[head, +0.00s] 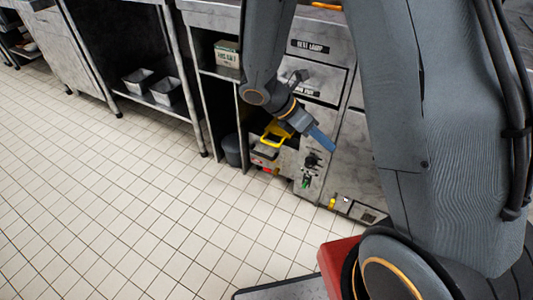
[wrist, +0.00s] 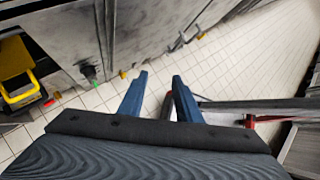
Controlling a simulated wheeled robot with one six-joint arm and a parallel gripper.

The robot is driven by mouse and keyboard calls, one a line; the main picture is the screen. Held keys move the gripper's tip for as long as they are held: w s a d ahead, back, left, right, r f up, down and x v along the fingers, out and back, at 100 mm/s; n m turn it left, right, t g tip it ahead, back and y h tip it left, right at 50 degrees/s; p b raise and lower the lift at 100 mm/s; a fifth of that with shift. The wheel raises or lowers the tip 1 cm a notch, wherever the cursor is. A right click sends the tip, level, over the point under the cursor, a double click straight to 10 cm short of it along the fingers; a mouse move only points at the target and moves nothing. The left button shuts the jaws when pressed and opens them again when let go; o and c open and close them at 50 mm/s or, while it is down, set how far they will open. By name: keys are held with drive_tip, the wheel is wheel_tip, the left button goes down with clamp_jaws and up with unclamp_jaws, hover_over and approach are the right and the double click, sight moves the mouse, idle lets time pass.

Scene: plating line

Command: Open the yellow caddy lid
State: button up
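The yellow caddy lid (head: 275,134) is in the low bay of the counter in the head view, just left of my gripper and partly hidden by it. It also shows at the left edge of the wrist view (wrist: 14,63), cut off by the frame. It looks tilted up above the caddy body (head: 264,151), with a dark gap under it. My gripper (head: 322,139) is in front of the counter, to the right of the lid and apart from it. In the wrist view its two blue fingers (wrist: 160,92) are spread, with nothing between them.
A grey bin (head: 233,150) stands left of the caddy. The counter front beside my gripper has a dark knob (head: 312,159) and a green part (head: 306,182). A box (head: 227,54) sits on a shelf above. The tiled floor (head: 130,200) at left is clear.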

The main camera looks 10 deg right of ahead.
drive_tip(key=w+a+f+n+t+b, duration=0.4)
drive_tip(key=w+a+f+n+b, duration=0.15)
drive_tip(key=w+f+n, duration=0.45)
drive_tip(key=w+a+f+n+t+h+b, duration=0.1)
drive_tip(key=w+a+f+n+t+b, duration=0.45)
drive_tip(key=f, duration=0.55)
drive_tip(key=w+a+f+n+t+b, duration=0.35)
drive_tip(key=w+f+n+b, duration=0.35)
drive_tip(key=w+f+n, duration=0.35)
drive_tip(key=shift+m, duration=0.4)
drive_tip(key=shift+d+r+b+x, duration=0.15)
drive_tip(key=shift+b+x, duration=0.45)
drive_tip(key=shift+x, duration=1.5)
drive_tip(key=shift+d+r+b+x, duration=0.1)
drive_tip(key=shift+b+x, duration=0.45)
drive_tip(key=shift+x, duration=1.55)
drive_tip(key=shift+s, duration=0.1)
clamp_jaws()
